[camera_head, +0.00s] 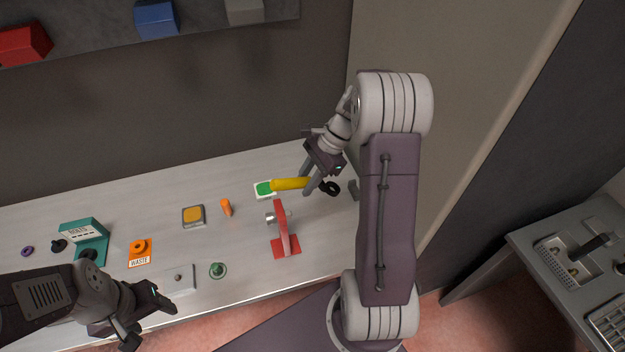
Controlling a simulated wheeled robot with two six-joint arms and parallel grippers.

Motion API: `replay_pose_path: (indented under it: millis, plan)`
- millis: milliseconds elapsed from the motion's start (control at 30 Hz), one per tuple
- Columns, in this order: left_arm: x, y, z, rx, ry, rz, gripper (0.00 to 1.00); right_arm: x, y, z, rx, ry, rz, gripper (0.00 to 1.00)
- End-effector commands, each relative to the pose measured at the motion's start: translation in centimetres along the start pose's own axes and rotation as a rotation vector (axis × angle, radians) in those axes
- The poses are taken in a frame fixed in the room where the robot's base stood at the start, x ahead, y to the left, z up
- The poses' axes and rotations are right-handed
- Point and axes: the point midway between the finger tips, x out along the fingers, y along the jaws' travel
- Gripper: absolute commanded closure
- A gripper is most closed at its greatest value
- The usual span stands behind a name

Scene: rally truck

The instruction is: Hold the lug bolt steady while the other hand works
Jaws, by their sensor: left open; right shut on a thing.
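My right gripper (312,184) is shut on a yellow-handled tool (289,183) with a dark ring at its right end, above the back right of the bench. My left gripper (150,318) is open and empty at the bench's front edge, close to a light grey plate (183,286) with a small stud on it. A red stand (283,233) holds a silver piece (270,218) near its top. I cannot tell which of these small metal pieces is the lug bolt.
The pale bench (65,220) also bears a green-and-white pad (264,190), a small orange cylinder (226,207), a yellow-topped grey block (193,215), an orange WASTE piece (140,253), a green knob (217,270) and a teal holder (91,240). A grey side unit (540,260) stands right.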

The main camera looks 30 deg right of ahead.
Motion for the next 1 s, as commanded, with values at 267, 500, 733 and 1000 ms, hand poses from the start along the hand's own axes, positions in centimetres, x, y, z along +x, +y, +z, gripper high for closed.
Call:
replay_pose_path:
  millis: [267, 500, 733, 1000]
  plan:
    - [0.0, 0.0, 0.0, 0.0, 0.0, 0.0, 0.38, 1.7, -0.1, 0.9, -0.003, 0.147, 0.035, 1.0]
    - [-1.2, 0.0, -0.1, 0.0, 0.0, 0.0, 0.38, 3.4, -0.2, 1.1, -0.005, 0.276, 0.062, 1.0]
    - [-2.3, 0.1, -0.2, 0.0, 0.0, 0.0, 0.38, 5.0, -0.2, 1.3, -0.006, 0.393, 0.085, 1.0]
    - [-2.6, 0.1, -0.3, 0.0, 0.0, 0.0, 0.38, 6.2, -0.3, 1.2, -0.004, 0.474, 0.101, 1.0]
